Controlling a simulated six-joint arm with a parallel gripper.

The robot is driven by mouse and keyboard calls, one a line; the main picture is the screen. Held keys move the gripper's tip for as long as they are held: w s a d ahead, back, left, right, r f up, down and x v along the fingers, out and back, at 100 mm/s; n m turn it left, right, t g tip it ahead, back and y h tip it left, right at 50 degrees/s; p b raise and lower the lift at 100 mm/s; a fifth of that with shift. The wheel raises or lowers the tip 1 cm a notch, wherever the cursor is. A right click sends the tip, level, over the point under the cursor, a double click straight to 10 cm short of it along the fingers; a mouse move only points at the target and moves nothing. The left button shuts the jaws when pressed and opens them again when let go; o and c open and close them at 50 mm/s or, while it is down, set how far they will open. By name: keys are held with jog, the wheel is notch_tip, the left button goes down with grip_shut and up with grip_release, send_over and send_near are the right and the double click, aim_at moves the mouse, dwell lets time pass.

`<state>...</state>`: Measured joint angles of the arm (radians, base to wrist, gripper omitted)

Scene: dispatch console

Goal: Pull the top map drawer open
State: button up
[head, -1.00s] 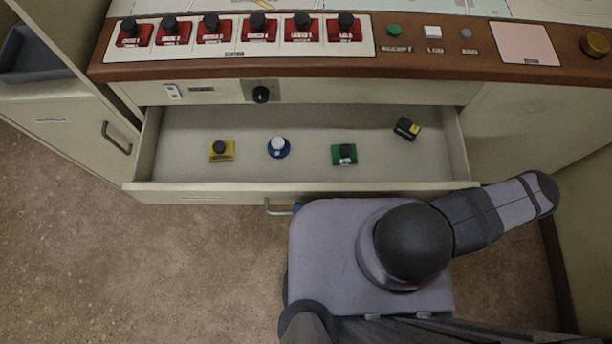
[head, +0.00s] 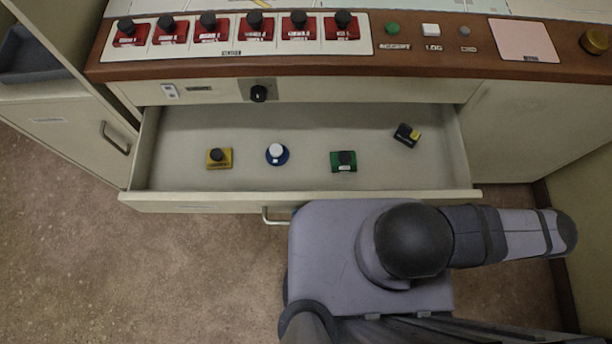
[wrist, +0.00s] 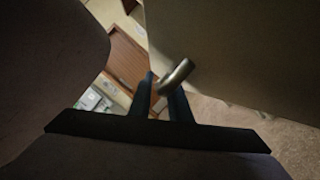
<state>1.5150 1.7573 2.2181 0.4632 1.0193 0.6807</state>
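The top map drawer (head: 300,200) stands well out from the console in the head view, its inside showing. Its metal bar handle (head: 277,218) is on the front face, partly covered by my arm. In the wrist view the handle (wrist: 177,76) lies between the two dark blue fingers of my gripper (wrist: 161,90), which look closed on it. The drawer front (wrist: 230,50) fills the upper right there. My gripper is hidden behind my arm in the head view.
A yellow-based knob (head: 219,158), a blue-based knob (head: 277,154), a green-based knob (head: 343,161) and a black-and-yellow one (head: 407,135) lie in the drawer. Red switches (head: 254,27) line the console above. Floor (head: 150,270) at lower left is clear.

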jog(key=shift+s+d+f, duration=0.1)
jog(key=shift+d+f, duration=0.1)
jog(key=shift+d, duration=0.25)
jog(key=b+v, duration=0.1)
jog(key=v, duration=0.5)
jog(key=shift+s+d+r, duration=0.1)
jog(key=shift+d, duration=0.05)
